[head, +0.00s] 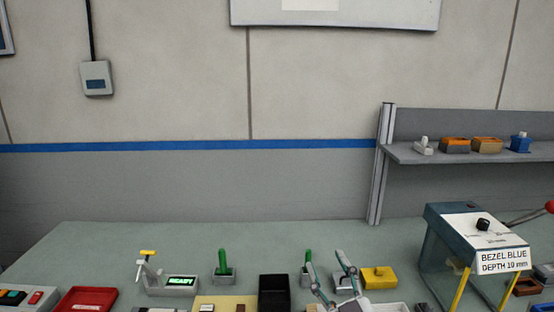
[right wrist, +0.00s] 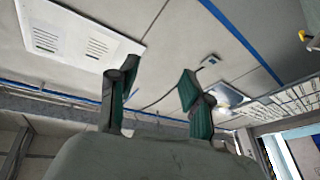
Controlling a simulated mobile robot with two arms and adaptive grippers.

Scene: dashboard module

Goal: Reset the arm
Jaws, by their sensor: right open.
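My right gripper (head: 328,275) is at the bottom of the head view, right of centre, with its two fingers spread and nothing between them. In the right wrist view the same gripper (right wrist: 155,90) shows its two dark green fingers apart, with only wall and ceiling behind them. In the head view it stands in front of a small holder with a green peg (head: 308,257) and left of a yellow block (head: 379,277); I cannot tell if it touches either. My left gripper is not in view.
A test stand reading READY (head: 180,281), a second green peg (head: 222,262), a black bin (head: 274,292) and a red tray (head: 86,299) are along the front. The rear left table (head: 110,240) is clear.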

